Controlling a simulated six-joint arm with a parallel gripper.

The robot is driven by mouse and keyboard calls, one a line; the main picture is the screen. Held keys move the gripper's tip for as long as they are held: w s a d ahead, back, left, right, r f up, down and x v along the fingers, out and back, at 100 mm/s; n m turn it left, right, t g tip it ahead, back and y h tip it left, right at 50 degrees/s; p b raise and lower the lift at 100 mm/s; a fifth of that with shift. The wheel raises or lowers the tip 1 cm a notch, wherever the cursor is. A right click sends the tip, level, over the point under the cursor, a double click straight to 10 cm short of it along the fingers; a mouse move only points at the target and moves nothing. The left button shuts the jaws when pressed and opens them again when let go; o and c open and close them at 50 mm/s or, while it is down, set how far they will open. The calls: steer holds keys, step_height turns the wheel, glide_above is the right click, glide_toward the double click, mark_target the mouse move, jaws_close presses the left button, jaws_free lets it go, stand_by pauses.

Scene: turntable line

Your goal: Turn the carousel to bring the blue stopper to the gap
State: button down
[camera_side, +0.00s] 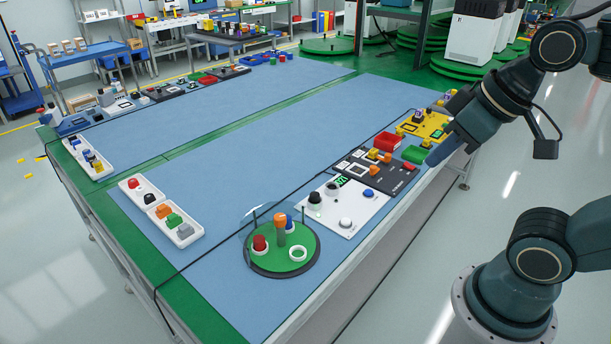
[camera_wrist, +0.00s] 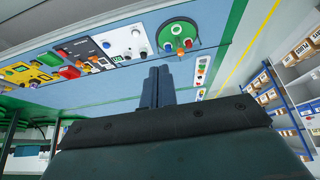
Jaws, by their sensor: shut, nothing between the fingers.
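The carousel (camera_side: 273,264) is a green disc on a dark base at the table's near end; it also shows in the wrist view (camera_wrist: 170,20). A red stopper (camera_side: 260,243) sits at the left of the disc, and an empty white ring (camera_side: 298,254) at the right. A clear curved guard (camera_side: 256,212) stands along the far side, between thin dark posts; its exact gap is hard to tell. My gripper (camera_side: 431,161) is shut and empty, away to the right of the carousel.
A white panel (camera_side: 332,220) with knobs lies beside the carousel. Beyond it are a black panel (camera_side: 399,183), red and green bins and a yellow unit (camera_side: 424,124). White trays (camera_side: 137,183) of parts lie at left.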

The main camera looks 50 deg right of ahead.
steer(key=c, duration=2.1)
jaws_free()
steer(key=o, duration=0.7)
steer(key=shift+w, duration=0.1)
steer(key=shift+c, duration=0.2)
steer(key=o, duration=0.3)
steer(key=shift+w+r, duration=0.15)
steer(key=shift+w, duration=0.05)
steer(key=w+a+n+g, duration=0.2)
steer(key=w+g, duration=0.1)
steer(key=w, duration=1.3)
steer(key=w+a+f+g, duration=0.1)
steer(key=w+f, duration=0.3)
steer(key=w+a+f, duration=0.1)
steer(key=w+f, duration=0.3)
steer(key=w, duration=0.1)
steer(key=w+a+f+n+g, duration=0.1)
steer(key=w+a+f, duration=0.1)
steer(key=w+f, duration=0.2)
steer(key=shift+w+f+g, duration=0.25)
steer(key=shift+f+g, duration=0.05)
steer(key=shift+f, duration=0.1)
